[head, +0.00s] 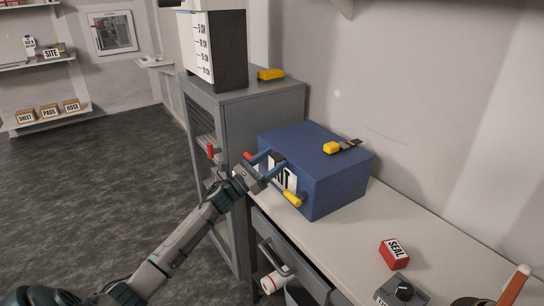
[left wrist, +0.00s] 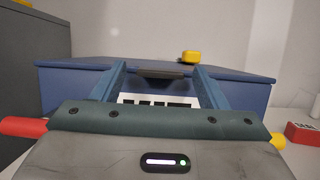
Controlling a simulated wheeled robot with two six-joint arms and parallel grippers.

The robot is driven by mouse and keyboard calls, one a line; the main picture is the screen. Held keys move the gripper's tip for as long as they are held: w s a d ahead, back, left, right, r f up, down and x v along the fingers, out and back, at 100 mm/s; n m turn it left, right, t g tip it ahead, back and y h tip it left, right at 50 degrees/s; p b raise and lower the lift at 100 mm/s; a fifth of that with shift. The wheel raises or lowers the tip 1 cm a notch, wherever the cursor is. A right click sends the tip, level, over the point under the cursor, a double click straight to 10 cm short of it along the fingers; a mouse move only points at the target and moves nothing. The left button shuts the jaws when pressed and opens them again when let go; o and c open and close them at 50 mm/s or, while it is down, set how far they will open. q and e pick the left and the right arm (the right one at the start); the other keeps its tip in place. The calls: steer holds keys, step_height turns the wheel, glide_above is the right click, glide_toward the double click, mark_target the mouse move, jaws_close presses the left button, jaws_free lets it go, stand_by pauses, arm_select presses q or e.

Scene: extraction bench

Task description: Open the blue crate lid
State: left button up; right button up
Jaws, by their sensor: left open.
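The blue crate (head: 341,190) stands on the bench against the wall, and its lid (head: 310,142) lies flat and looks closed. A white label with dark letters is on its front, partly hidden by my left gripper (head: 276,158). That gripper is open and empty at the crate's front, fingers pointing at it. In the left wrist view, a dark handle or lip (left wrist: 160,74) at the lid's front edge shows between the two fingers. I cannot tell whether the fingers touch the crate. My right gripper is not in view.
A yellow block (head: 331,148) and a dark flat piece (head: 350,143) are on the lid. A grey cabinet (head: 245,105) stands left of the crate. A red SEAL block (head: 394,254) and a grey knob box (head: 401,292) are on the bench at right. A drawer (head: 290,262) is below.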

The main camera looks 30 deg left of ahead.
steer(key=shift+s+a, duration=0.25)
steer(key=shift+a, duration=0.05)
